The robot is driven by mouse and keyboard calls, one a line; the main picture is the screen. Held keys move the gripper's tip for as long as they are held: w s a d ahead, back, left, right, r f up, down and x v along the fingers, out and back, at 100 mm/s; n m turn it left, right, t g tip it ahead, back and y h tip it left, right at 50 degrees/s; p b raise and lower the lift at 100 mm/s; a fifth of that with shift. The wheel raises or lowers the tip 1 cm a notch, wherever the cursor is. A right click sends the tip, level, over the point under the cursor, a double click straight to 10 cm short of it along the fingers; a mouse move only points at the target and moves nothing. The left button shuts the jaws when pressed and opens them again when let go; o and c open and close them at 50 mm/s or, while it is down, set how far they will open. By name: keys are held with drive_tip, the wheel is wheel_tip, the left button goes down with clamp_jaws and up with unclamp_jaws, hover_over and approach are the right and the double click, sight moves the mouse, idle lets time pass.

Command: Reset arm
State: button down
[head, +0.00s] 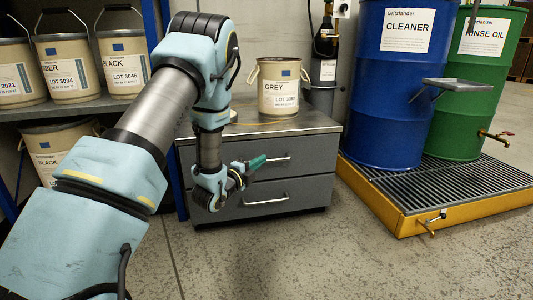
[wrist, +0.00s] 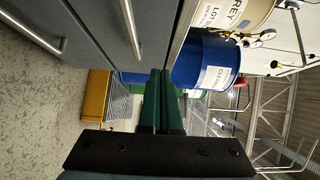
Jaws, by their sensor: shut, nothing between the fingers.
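My arm reaches from the lower left of the head view, and my gripper (head: 262,160) hangs in front of the grey drawer cabinet, pointing to the right. In the wrist view my gripper's two green fingers (wrist: 161,75) lie together, with nothing between them. The wrist view is turned on its side. It shows the cabinet's drawer fronts and handles at the upper left, close to the fingers.
A grey drawer cabinet (head: 300,186) carries a GREY bucket (head: 279,92). A blue CLEANER drum (head: 392,90) and a green RINSE OIL drum (head: 470,95) stand on a yellow-edged grate (head: 400,215). Shelves with buckets (head: 62,67) are at left. The front floor is clear.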

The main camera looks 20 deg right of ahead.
drive_tip(key=w+a+r+n+y+p, duration=0.1)
drive_tip(key=a+r+n+y+p, duration=0.15)
drive_tip(key=a+n+y, duration=0.35)
drive_tip(key=a+r+n+y+p, duration=0.1)
drive_tip(key=a+r+n+p, duration=0.2)
drive_tip(key=a, duration=0.5)
drive_tip(key=w+a+r+n+y+p, duration=0.1)
drive_tip(key=a+r+n+y, duration=0.25)
drive_tip(key=a+n, duration=0.2)
drive_tip(key=s+a+r+n+g+y+p, duration=0.2)
drive_tip(key=s+a+r+n+g+p, duration=0.15)
drive_tip(key=s+a+n, duration=0.55)
drive_tip(key=s+a+r+n+g+y+p, duration=0.2)
drive_tip(key=s+a+r+n+g, duration=0.4)
drive_tip(key=s, duration=0.5)
wheel_tip(320, 180, up, 36)
drive_tip(key=s+m+t+p, duration=0.1)
drive_tip(key=p, duration=3.7)
drive_tip(key=shift+a+r, duration=0.15)
drive_tip(key=shift+a, duration=0.25)
